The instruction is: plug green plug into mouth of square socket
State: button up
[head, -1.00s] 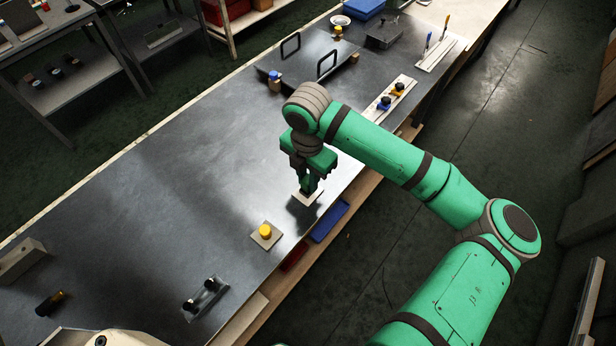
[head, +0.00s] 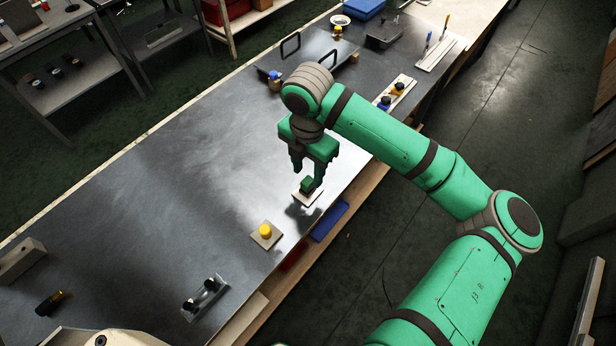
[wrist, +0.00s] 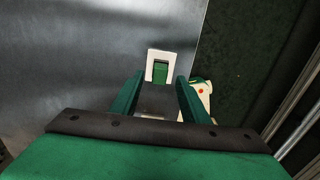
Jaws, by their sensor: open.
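The green plug (head: 307,184) stands upright on a pale square base plate (head: 309,198) near the table's front edge. In the wrist view the plug (wrist: 160,73) sits within the outline of the pale plate (wrist: 160,54). The socket mouth is hidden under the plug, and I cannot tell how deep the plug sits. My gripper (head: 308,174) is open and empty just above the plug, pointing down. In the wrist view its two fingers (wrist: 159,95) are spread apart, with the plug beyond them and clear of both.
A yellow round plug (head: 265,231) on a pale plate stands nearer on the table. A blue tray (head: 329,221) and a red tray (head: 294,257) lie below the front edge. A pale strip with knobs (head: 396,93) is at the upper right. The table's left half is largely clear.

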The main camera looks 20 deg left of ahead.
aim_at(308, 181)
notch_tip(308, 181, up, 6)
dwell(0.4)
dwell(0.5)
